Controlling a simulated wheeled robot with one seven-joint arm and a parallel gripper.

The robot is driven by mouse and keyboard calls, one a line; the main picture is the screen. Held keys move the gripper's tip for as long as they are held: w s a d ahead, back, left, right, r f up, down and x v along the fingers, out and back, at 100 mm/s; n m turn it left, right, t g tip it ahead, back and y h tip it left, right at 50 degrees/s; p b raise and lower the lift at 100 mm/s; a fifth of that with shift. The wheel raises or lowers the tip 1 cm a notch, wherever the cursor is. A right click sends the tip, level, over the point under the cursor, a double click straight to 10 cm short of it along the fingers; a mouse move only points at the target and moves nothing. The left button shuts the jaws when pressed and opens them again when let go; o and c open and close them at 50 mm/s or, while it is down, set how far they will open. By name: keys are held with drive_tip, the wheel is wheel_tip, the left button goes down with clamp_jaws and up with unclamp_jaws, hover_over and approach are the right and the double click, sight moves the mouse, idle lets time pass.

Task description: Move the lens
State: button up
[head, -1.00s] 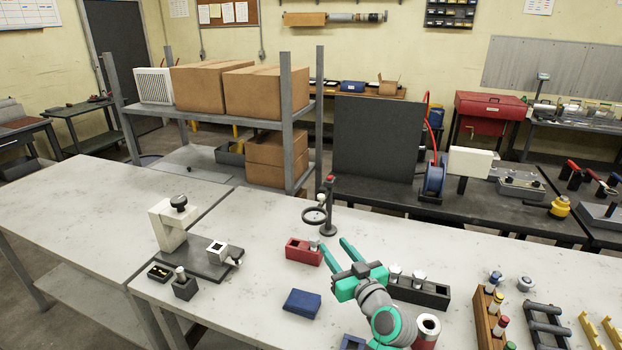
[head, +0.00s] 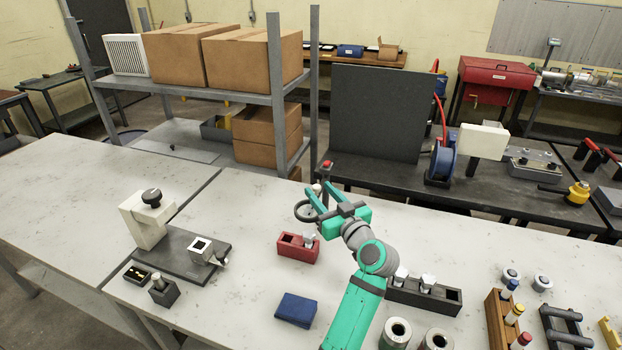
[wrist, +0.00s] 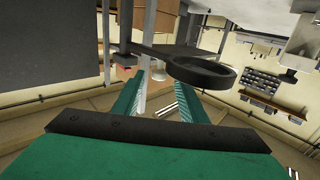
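The lens is a dark round ring (head: 305,211) on a short arm of a dark upright stand (head: 326,170) with a red top. A pale knob (head: 316,188) sits near the ring. My green gripper (head: 322,190) is raised at the stand, with its fingers close to the ring and knob. In the wrist view the ring (wrist: 203,74) lies just beyond the right finger, and the knob (wrist: 160,76) shows beyond the gap between the fingertips (wrist: 158,84). The fingers are apart with nothing held between them. My gripper hides much of the stand's post and base in the head view.
A red block with a socket (head: 298,247) and a blue block (head: 296,310) are on the bench in front. A dark holder (head: 425,297) stands to the right. A grey fixture plate (head: 180,262) is at left. The bench's left part is clear.

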drive_tip(key=x, duration=0.7)
drive_tip(key=shift+w, duration=0.15)
clamp_jaws()
